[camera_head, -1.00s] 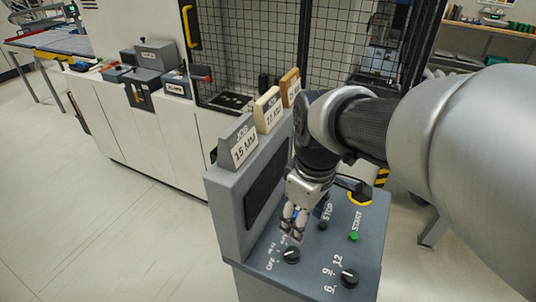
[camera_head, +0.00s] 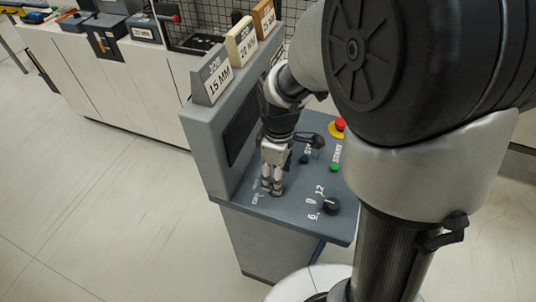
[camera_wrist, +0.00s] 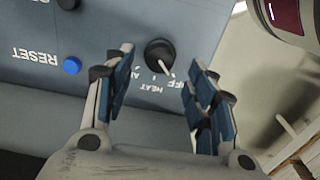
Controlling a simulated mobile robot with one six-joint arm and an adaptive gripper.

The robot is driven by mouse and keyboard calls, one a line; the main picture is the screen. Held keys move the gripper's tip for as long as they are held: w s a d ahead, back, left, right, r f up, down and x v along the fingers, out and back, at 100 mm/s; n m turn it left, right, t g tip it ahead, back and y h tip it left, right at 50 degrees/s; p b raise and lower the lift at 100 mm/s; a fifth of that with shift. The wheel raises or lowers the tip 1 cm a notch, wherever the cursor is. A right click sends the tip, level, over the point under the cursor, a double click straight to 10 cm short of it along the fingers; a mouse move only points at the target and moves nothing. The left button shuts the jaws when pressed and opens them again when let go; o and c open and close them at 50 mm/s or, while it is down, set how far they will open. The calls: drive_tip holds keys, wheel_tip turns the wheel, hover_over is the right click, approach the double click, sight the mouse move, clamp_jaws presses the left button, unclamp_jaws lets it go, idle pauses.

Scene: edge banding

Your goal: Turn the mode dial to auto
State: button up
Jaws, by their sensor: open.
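The mode dial (camera_wrist: 158,54), a black knob with a white pointer line, sits on the grey-blue control panel (camera_wrist: 100,30) in the wrist view. Its labels appear upside down: OFF, HEAT and one starting with A, partly covered by the left finger. The pointer is directed toward OFF. My gripper (camera_wrist: 162,60) is open, with one finger on each side of the dial and visible gaps between.
A second dial (camera_head: 331,206) marked 6, 9, 12 is to the right. A green START button (camera_head: 335,167) and a red emergency button (camera_head: 339,124) lie behind it. A blue RESET button (camera_wrist: 71,65) is near. A raised console (camera_head: 205,135) carrying job blocks stands left.

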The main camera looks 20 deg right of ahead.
drive_tip(key=shift+f+b, duration=0.45)
drive_tip(key=shift+f, duration=1.75)
drive_tip(key=c, duration=1.1)
